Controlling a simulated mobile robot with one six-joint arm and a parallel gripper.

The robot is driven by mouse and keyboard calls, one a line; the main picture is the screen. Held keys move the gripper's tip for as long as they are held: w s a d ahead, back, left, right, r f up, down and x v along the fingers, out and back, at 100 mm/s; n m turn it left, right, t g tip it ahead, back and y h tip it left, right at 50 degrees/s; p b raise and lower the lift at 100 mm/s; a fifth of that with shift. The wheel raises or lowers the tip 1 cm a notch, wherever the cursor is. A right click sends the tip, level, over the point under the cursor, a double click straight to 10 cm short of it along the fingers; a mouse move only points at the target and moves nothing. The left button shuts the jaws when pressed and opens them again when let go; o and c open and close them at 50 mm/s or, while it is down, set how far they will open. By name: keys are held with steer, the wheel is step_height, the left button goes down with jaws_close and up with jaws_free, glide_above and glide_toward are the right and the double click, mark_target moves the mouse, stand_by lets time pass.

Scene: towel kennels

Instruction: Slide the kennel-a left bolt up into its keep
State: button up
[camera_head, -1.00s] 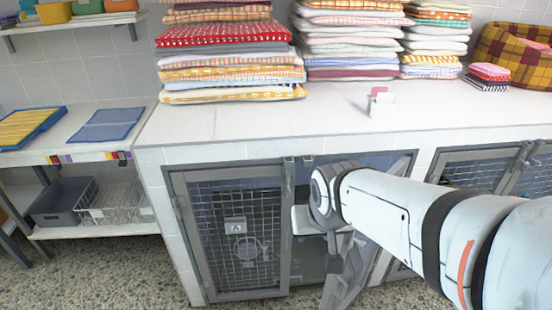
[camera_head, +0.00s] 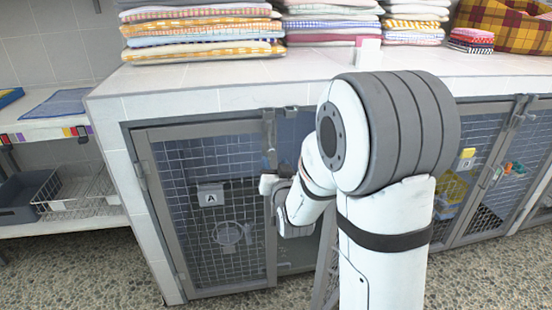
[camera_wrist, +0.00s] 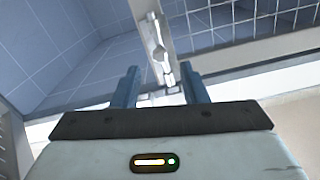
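Kennel A has a mesh left door (camera_head: 215,240), shut, with a tag (camera_head: 210,195) marked A. Its left bolt (camera_head: 269,150) is a grey metal piece near the top of the door's right stile, and it also shows in the wrist view (camera_wrist: 158,45). A keep (camera_head: 268,114) seems to sit above it on the top frame. My gripper (camera_wrist: 161,72) is open, with blue-grey fingers either side of the lower hardware on the stile. I cannot tell whether they touch it.
Kennel A's right door (camera_head: 325,272) stands swung open, partly behind my arm. The counter (camera_head: 200,88) overhangs just above, with towel stacks (camera_head: 205,32) on it. Kennel B (camera_head: 468,190) is to the right. A wire basket (camera_head: 75,192) is on the left shelf.

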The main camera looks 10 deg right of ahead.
mark_target(272, 152)
steer(key=w, duration=0.7)
steer(key=shift+w, duration=0.15)
jaws_close()
steer(key=shift+r, duration=0.1)
stand_by(0.3)
